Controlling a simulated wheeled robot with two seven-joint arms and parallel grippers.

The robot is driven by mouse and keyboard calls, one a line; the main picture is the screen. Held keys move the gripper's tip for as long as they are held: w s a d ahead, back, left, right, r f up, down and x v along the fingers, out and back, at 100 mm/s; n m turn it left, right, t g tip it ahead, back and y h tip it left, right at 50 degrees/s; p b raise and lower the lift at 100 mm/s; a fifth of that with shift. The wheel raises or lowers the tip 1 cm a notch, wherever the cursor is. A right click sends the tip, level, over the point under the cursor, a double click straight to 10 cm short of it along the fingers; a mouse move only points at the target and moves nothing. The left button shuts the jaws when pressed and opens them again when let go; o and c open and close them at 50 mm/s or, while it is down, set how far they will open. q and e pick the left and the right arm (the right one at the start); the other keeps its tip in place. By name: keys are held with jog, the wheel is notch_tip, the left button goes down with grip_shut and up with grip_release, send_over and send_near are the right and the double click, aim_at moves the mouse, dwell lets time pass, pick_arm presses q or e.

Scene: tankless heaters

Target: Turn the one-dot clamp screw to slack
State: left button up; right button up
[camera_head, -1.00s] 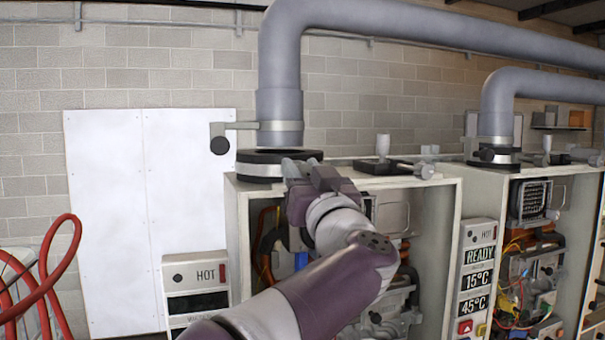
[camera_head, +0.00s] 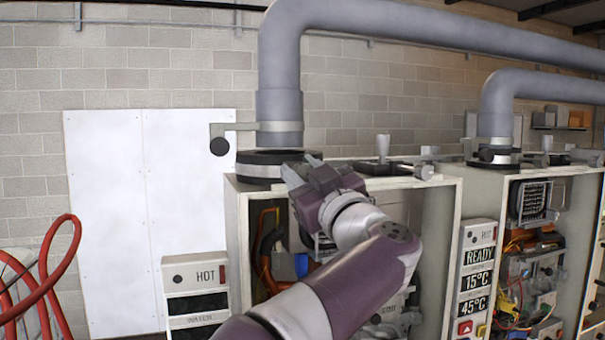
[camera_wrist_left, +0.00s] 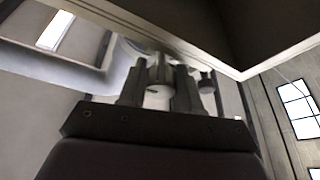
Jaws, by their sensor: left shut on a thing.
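The left heater's flue pipe (camera_head: 280,105) comes down into a black and silver clamp collar (camera_head: 258,170) on top of its cabinet. My left gripper (camera_head: 297,170) is at the collar's front right side. In the left wrist view its two dark fingers (camera_wrist_left: 159,92) are shut on a small pale grey screw head (camera_wrist_left: 158,76), which I take for the clamp screw. In the head view the gripper hides this screw. I cannot make out any dot marks. My right gripper is not in view.
The open cabinet (camera_head: 441,230) stands below my arm, with pipes and wires inside. A valve with a pale handle (camera_head: 383,146) stands on the cabinet top. A second heater (camera_head: 540,250) stands at right.

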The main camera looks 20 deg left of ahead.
pick_arm(q)
jog(key=shift+r, duration=0.1)
jog(key=o, duration=1)
jog(key=shift+o, duration=0.2)
jog(key=shift+s, duration=0.1)
jog(key=b+v, duration=0.7)
jog(key=v, duration=0.5)
jog(key=shift+s+d+f, duration=0.2)
jog(key=shift+d, duration=0.05)
